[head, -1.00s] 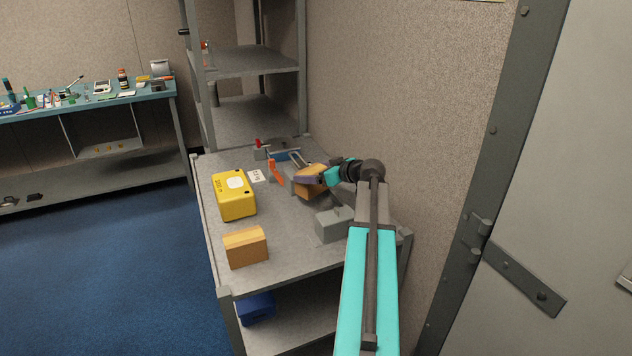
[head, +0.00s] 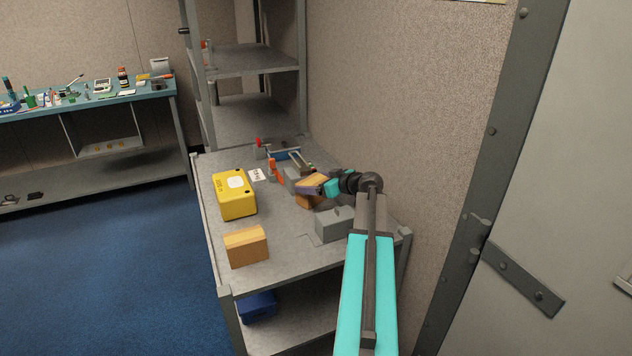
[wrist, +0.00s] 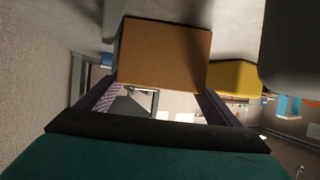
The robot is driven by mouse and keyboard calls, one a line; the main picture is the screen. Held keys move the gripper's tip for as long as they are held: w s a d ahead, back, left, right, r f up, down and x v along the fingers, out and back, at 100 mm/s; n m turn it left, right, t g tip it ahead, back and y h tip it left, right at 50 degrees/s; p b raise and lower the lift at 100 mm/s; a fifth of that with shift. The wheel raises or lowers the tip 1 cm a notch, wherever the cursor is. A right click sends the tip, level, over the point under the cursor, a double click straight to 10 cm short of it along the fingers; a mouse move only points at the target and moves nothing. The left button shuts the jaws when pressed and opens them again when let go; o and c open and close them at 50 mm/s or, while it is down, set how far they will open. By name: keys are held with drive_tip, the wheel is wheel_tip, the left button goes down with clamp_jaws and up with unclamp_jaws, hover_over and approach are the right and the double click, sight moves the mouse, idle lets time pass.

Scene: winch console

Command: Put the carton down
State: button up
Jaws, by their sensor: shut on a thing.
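The carton is a small brown box. In the head view the carton (head: 309,199) is partly hidden by my gripper (head: 311,184), which is shut on it over the right back part of the grey table (head: 290,255). In the wrist view the carton (wrist: 165,55) sits between the two fingers of my gripper (wrist: 160,100), its plain face filling the upper middle. The carton is low over the tabletop. I cannot tell whether its underside touches it.
A yellow case (head: 234,196) and a second brown box (head: 246,246) stand on the table's left side. A grey metal block (head: 334,225) stands close in front of the carton. A clamp-like tool with an orange part (head: 273,170) lies behind. The wall is close on the right.

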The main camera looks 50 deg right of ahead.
drive_tip(key=shift+f, duration=0.15)
drive_tip(key=o, duration=1.2)
drive_tip(key=shift+r, duration=0.25)
drive_tip(key=b+v, duration=0.2)
drive_tip(key=v, duration=1)
drive_tip(key=shift+w, duration=0.1)
